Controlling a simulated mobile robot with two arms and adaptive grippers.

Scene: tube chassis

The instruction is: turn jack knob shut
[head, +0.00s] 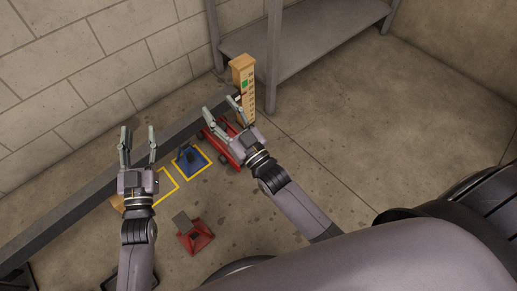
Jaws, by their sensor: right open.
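A red low jack (221,148) stands on the floor near the right end of the grey tube (78,203). Its knob cannot be made out; my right gripper hides part of the jack. My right gripper (219,106) is open, with its fingers over the jack and the tube's end, beside the wooden post; whether it touches anything is unclear. My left gripper (138,134) is open and empty, in front of the tube, left of the jack. A small blue item (187,157) sits within a yellow floor outline between the grippers.
A wooden post (243,68) with marks and a green patch stands behind the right gripper. A grey metal shelf (300,38) is at the back by the block wall (95,60). A red stand (195,237) with a grey top is in front. Floor at right is clear.

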